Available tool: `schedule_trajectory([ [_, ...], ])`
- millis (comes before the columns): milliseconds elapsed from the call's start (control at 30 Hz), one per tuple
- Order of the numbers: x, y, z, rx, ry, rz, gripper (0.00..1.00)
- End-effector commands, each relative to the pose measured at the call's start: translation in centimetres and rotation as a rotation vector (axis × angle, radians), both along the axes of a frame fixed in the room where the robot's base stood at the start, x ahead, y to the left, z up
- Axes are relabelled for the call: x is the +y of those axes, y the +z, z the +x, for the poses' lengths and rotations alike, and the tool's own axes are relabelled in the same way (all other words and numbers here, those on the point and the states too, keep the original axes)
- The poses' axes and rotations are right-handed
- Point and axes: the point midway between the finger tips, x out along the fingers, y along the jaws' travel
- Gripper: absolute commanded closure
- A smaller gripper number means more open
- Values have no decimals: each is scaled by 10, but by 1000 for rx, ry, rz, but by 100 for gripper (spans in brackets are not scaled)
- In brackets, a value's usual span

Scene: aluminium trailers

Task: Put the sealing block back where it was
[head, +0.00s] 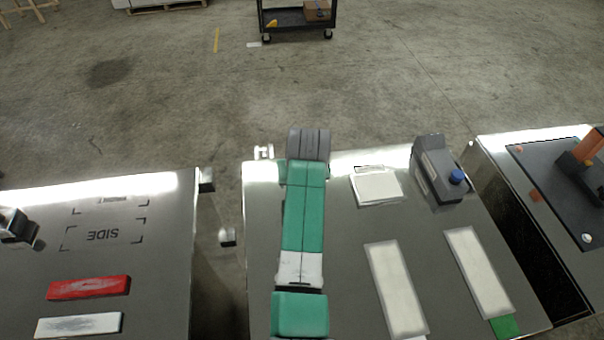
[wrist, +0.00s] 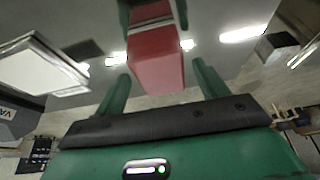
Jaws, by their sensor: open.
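In the wrist view my green gripper (wrist: 152,14) is open. In the head view my green and white arm reaches over the middle trailer (head: 345,270) and hides the fingers and this block. Another red block (head: 88,287) lies on the left trailer (head: 165,255), with a white block (head: 78,325) below it in the picture.
On the middle trailer, right of my arm, are a white pad (head: 378,187), a grey device with a blue knob (head: 436,172) and two long pale strips (head: 396,288) (head: 478,272). A dark plate with an orange part (head: 580,162) is on the right trailer. Gaps separate the trailers.

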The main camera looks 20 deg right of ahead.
Motion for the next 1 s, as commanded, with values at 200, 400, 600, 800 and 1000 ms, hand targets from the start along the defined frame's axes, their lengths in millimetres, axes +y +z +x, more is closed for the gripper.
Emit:
schedule_trajectory([
  [200, 6, 53, -20, -4, 1, -3, 27],
  [400, 9, 88, -34, -3, 2, -1, 27],
  [600, 10, 99, -40, -1, 2, -1, 27],
  [800, 10, 99, -40, -1, 2, -1, 27],
  [1000, 13, 154, -27, -282, -15, -125, 27],
])
